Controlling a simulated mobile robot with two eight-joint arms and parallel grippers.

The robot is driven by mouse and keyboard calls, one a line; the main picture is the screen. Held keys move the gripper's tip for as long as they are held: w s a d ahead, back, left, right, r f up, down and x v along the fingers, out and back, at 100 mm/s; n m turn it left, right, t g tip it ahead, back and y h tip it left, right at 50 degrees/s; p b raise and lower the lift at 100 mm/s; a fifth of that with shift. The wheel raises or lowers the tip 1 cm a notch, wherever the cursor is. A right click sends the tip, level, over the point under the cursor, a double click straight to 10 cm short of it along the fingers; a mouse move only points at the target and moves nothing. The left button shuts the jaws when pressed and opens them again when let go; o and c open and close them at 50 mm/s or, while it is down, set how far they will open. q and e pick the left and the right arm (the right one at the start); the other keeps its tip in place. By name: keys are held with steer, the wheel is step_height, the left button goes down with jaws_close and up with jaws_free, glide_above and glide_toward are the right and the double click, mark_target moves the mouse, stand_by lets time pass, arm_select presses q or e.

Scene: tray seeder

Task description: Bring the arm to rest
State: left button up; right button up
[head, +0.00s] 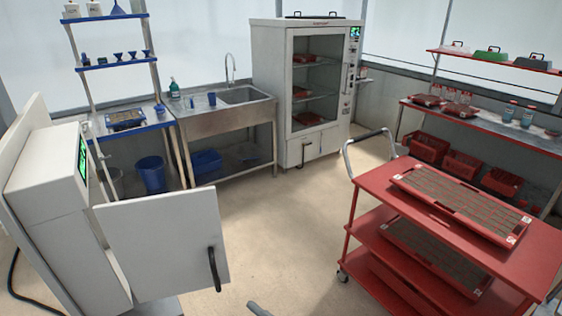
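Neither of my arms nor my grippers can be made out in the head view. A small grey end of something (258,308) shows at the bottom edge, and I cannot tell what it is. A white machine (48,175) with a green display stands at the left, and its white door (165,245) with a black handle stands open towards me. A red cart (400,185) stands at the right with a red seed tray (455,203) on its top shelf and more trays on the lower shelves.
A glass-fronted cabinet (290,100) holding trays stands at the back, beside a steel sink (245,97). A blue-edged bench (125,135) is at the left back. A shelf rack (500,125) with red crates (425,147) below is at the right. The middle floor (270,210) is clear.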

steer(key=s+d+f+n+g+h, duration=0.2)
steer(key=d+f+n+h, duration=0.4)
steer(key=d, duration=0.5)
steer(key=s+d+f+n+g+h, duration=0.3)
steer(key=d+f+n, duration=0.5)
steer(key=d+n, duration=0.3)
steer(key=s+d+h, duration=0.1)
steer(key=h, duration=0.1)
steer(key=shift+s+f+n+g+h, duration=0.2)
steer(key=shift+n+g+h, duration=0.1)
steer(key=shift+h, duration=0.1)
steer(key=shift+w+a, duration=0.1)
